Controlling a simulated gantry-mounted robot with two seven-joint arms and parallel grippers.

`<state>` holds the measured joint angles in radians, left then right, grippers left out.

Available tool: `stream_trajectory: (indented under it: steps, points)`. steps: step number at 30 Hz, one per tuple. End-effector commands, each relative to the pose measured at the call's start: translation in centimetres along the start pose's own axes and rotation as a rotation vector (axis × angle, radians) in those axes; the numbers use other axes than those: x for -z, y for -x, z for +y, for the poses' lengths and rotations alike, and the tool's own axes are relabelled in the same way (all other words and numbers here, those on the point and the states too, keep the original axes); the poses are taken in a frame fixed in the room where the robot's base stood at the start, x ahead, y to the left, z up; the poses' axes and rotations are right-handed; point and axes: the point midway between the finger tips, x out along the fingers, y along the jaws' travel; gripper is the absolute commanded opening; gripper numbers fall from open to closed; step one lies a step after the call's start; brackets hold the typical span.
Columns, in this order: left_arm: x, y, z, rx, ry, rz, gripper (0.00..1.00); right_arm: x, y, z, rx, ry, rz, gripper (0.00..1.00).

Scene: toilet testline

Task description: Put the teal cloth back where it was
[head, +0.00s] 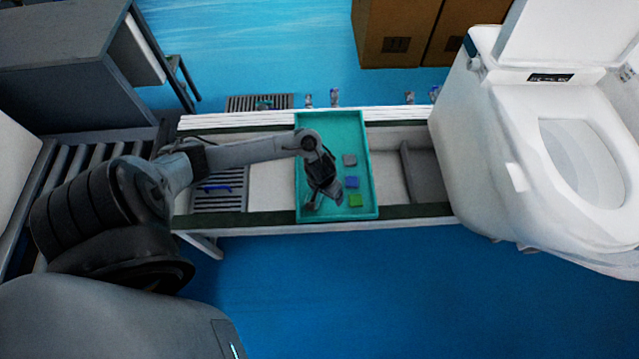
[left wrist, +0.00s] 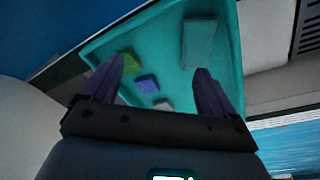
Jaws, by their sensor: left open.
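A teal-grey rectangular cloth (left wrist: 198,42) lies flat in the teal tray (left wrist: 228,25) in the left wrist view, beyond my right-hand fingertip in that picture. In the head view my arm covers much of that part of the tray (head: 312,128), and I cannot make the cloth out clearly. My left gripper (head: 326,198) is low over the tray's near half. In the left wrist view its two fingers (left wrist: 158,70) are spread, with nothing between them. My right gripper is not in view.
A green block (head: 355,201), a blue block (head: 351,182) and a grey block (head: 349,160) lie in the tray's right part. A white toilet (head: 465,150) stands to the right. A grey grate (head: 225,200) with a blue item (head: 217,188) is left of the tray.

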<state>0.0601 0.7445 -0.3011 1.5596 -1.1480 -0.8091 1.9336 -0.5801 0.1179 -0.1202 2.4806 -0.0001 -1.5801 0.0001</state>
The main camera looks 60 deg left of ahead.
Motion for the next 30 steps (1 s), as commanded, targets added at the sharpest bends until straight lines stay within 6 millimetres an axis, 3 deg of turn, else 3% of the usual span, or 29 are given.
stream_trajectory:
  steps: [1,6,10,15,21,30]
  points:
    - [-1.4,-0.2,2.7,-0.035,-0.080,0.034,0.88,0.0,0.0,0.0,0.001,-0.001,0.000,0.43]
    - [-5.0,2.4,10.2,-0.090,-0.338,0.194,0.88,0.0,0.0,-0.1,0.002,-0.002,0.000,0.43]
    - [-7.6,6.4,13.1,-0.076,-0.463,0.270,0.88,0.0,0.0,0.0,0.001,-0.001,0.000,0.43]
    - [-10.6,11.7,13.0,-0.038,-0.549,0.271,0.88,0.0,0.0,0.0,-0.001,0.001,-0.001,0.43]
    - [-13.4,15.8,11.1,-0.028,-0.599,0.210,0.88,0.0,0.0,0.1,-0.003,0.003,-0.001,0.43]
    - [-14.8,17.6,10.0,-0.036,-0.627,0.173,0.88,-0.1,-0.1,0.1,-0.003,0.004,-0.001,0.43]
